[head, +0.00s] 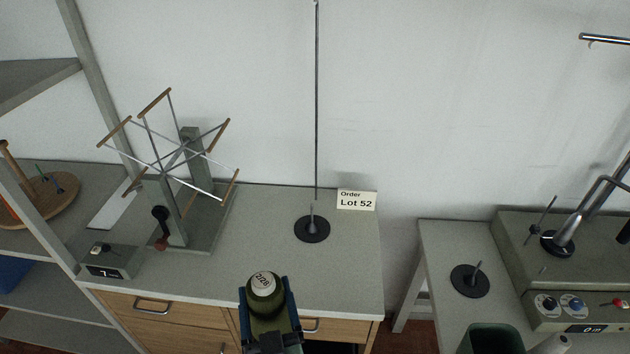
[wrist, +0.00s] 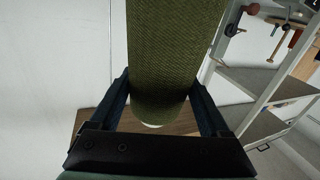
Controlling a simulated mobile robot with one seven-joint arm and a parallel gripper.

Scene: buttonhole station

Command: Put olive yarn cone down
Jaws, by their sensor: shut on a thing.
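The olive yarn cone (head: 265,296) is held upright between the fingers of my gripper (head: 270,312), in front of the table's front edge in the head view. A pale end shows at the cone's lower edge there. The cone's lower part is hidden in the head view.
A black round peg base (head: 312,229) stands on the grey table (head: 270,215) near an "Order Lot 52" card (head: 357,200). A yarn swift (head: 180,160) stands at left. Another peg base (head: 470,281) and a grey machine (head: 570,320) are at right. Table front middle is clear.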

